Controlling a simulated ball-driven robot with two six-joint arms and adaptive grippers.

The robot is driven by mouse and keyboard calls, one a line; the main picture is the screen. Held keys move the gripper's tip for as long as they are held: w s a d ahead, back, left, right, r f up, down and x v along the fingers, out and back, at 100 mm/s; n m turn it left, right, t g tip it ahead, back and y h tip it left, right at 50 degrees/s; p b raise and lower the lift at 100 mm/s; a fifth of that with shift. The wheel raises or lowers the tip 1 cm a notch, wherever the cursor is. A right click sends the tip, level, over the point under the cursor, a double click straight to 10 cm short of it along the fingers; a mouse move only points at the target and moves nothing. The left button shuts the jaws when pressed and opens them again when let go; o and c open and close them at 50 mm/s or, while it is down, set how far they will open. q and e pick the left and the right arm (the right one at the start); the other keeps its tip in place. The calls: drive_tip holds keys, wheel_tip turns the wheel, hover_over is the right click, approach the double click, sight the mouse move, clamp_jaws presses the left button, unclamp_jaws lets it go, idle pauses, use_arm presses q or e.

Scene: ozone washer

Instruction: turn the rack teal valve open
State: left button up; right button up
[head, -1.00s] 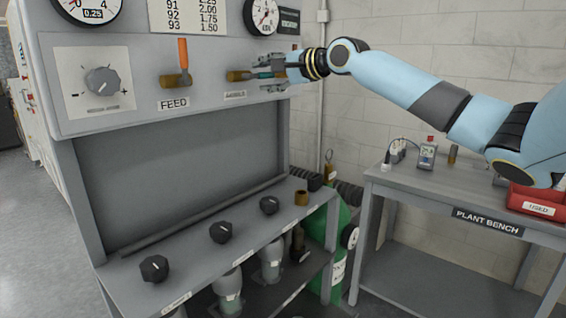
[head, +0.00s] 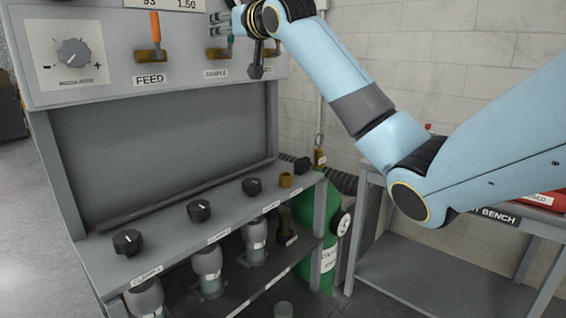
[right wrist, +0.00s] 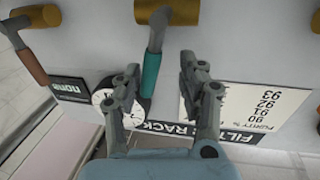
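The teal valve handle (head: 230,44) stands roughly upright from its brass body (head: 217,54) above the SAMPLE label in the head view. In the right wrist view the teal handle (right wrist: 151,74) hangs from its brass body (right wrist: 165,12), as that view is upside down. My right gripper (head: 224,24) is at the handle's upper end. In the right wrist view its fingers (right wrist: 158,82) are spread apart, with the handle's free end between them, nearer the left finger. The gripper is not closed on it. My left gripper is not in view.
The FEED valve (head: 154,34) with its upright orange handle is to the left. In the wrist view another valve with a red-brown handle (right wrist: 30,66) is near the teal one. Black knobs (head: 199,210) line the lower shelf. A bench (head: 440,270) is at right.

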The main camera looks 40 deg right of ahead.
drive_tip(key=s+a+b, duration=0.1)
drive_tip(key=s+b, duration=0.3)
drive_tip(key=s, duration=0.7)
drive_tip(key=s+a+f+g, duration=0.2)
drive_tip(key=f, duration=0.7)
drive_tip(key=s+a+f+g, duration=0.2)
drive_tip(key=s+f, duration=0.1)
drive_tip(key=f, duration=0.6)
drive_tip(key=s+a+f+n+g, duration=0.1)
drive_tip(key=s+a+f+g, duration=0.1)
drive_tip(key=f, duration=0.7)
drive_tip(key=shift+s+a+y, duration=0.25)
drive_tip(key=shift+s+y, duration=0.05)
drive_tip(key=shift+s, duration=0.1)
